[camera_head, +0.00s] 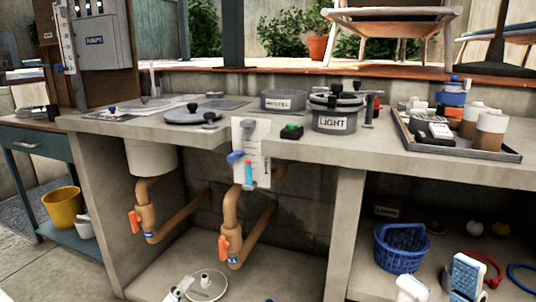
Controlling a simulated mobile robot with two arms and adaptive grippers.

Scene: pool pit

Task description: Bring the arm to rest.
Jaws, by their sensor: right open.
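My right gripper (437,272) comes in at the bottom right edge. The rest of my right arm is out of the picture. A small white piece (181,288) at the bottom edge, beside a round white lid (205,286), may be the tip of my left gripper. Too little of it shows to tell its state.
The concrete counter (300,150) carries a LIGHT pot (335,113), another labelled pot (283,101) and a tray (455,150) of bottles. Pipes with orange valve handles (224,247) stand underneath. A red ring (483,268) lies behind my right gripper. A yellow bucket (63,208) is at left.

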